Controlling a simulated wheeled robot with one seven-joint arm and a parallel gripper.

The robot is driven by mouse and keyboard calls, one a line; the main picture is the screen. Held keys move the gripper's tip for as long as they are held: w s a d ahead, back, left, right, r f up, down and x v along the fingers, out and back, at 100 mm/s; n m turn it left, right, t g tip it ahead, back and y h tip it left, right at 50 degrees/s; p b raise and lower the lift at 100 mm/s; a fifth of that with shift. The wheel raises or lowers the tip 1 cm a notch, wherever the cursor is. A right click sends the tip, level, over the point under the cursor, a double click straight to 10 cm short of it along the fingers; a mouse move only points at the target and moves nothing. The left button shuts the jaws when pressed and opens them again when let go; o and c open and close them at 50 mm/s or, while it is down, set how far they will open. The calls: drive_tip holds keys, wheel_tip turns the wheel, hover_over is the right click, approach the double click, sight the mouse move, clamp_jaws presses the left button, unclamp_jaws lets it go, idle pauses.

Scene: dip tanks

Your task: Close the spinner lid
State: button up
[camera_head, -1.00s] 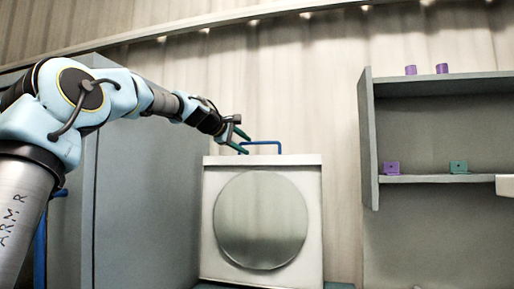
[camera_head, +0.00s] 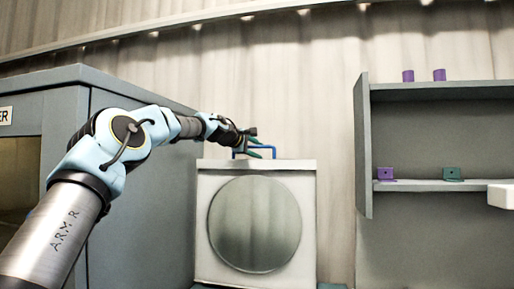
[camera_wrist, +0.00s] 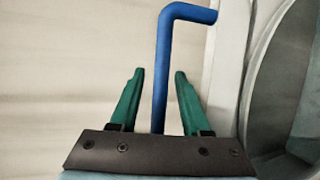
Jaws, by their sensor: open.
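A white square panel (camera_head: 207,185) with a large round grey disc (camera_head: 255,222) stands upright in the head view; it appears to be the raised spinner lid. A blue bar handle (camera_head: 276,153) rises from its top edge. My gripper (camera_head: 264,148) is at this handle. In the wrist view the blue handle (camera_wrist: 161,60) runs between the two green fingers of my open gripper (camera_wrist: 160,74), with gaps on both sides. The handle bends to the right at its far end. Part of the panel and its round rim (camera_wrist: 285,85) show at the right there.
A tall grey cabinet (camera_head: 150,215) stands left of the panel, behind my arm. At right, a grey shelf unit (camera_head: 440,91) holds small purple and green pieces. A white block (camera_head: 502,196) juts in at the right edge. A pale corrugated wall is behind.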

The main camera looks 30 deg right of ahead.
drive_tip(key=shift+c, duration=0.4)
clamp_jaws()
idle(1.0)
